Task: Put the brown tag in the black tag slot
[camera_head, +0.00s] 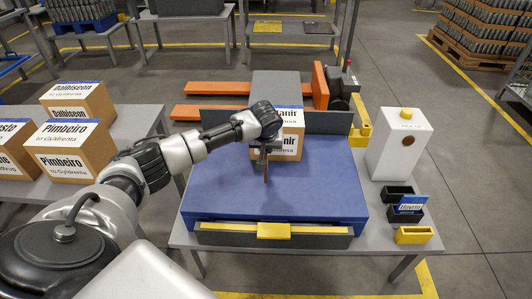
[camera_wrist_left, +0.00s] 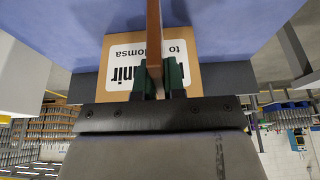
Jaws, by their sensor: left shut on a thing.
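The brown tag (camera_head: 266,170) is a thin upright plate held above the blue work surface (camera_head: 215,190). My left gripper (camera_head: 264,153) is shut on its upper part. In the left wrist view the brown tag (camera_wrist_left: 154,35) shows edge-on between the green-padded fingers of the left gripper (camera_wrist_left: 157,80). An empty-looking black tag slot (camera_head: 397,195) stands on the grey table at the right. Just in front of it is another dark slot (camera_head: 405,216) with a blue tag (camera_head: 411,204) marked "Havrin" in it. My right gripper is not in view.
A cardboard box (camera_head: 293,128) with a white label stands behind the tag. A yellow slot (camera_head: 413,235) sits at the table's front right. Labelled boxes (camera_head: 65,155) stand on the left table.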

